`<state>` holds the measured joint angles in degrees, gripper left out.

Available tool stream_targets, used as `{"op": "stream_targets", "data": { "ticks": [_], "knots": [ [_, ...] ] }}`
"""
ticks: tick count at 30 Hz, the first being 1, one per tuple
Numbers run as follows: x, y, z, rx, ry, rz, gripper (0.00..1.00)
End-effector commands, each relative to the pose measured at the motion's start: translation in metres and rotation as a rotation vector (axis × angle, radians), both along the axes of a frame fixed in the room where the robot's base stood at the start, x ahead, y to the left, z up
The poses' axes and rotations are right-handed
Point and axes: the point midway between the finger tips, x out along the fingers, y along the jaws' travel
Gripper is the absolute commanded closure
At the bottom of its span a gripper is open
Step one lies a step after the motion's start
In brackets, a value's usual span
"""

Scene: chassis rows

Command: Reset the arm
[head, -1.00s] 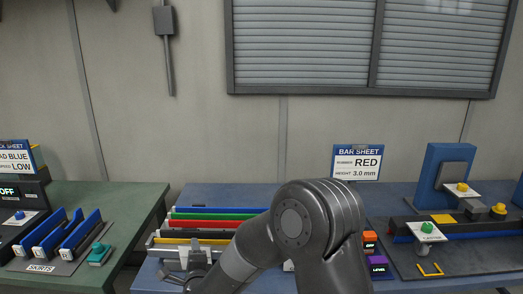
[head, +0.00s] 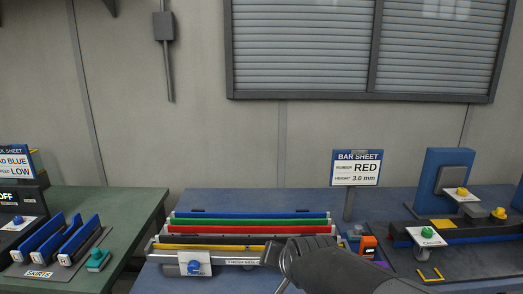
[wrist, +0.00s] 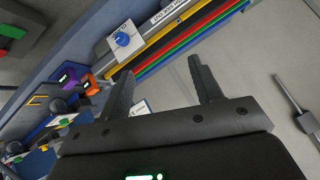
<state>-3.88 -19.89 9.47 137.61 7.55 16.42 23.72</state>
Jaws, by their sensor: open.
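My arm (head: 340,268) shows at the bottom of the head view, low in front of the blue bench, and hides part of its front right. My gripper (wrist: 160,65) is open in the wrist view, with its two dark fingers apart and nothing between them. I cannot make out its fingers in the head view. Beyond the fingers, the wrist view shows coloured bars and the wall, tilted.
A rack of coloured bars (head: 250,228) lies on the blue bench (head: 270,196), with a blue knob (head: 193,267) at its front left. A green bench (head: 125,205) with blue skirts (head: 80,240) is left. A press-like station (head: 450,170) is right.

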Motion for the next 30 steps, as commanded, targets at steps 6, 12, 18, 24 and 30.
{"op": "stream_targets", "data": {
  "ticks": [6,12,18,24,30],
  "knots": [
    [-0.075,-0.059,0.012,-0.189,0.111,0.076,0.41],
    [-0.135,-0.093,0.011,-0.294,0.213,0.146,0.41],
    [-0.161,-0.105,0.009,-0.329,0.262,0.18,0.41],
    [-0.161,-0.106,0.009,-0.33,0.262,0.181,0.41],
    [-0.161,-0.106,0.009,-0.33,0.262,0.181,0.41]
  ]
}}
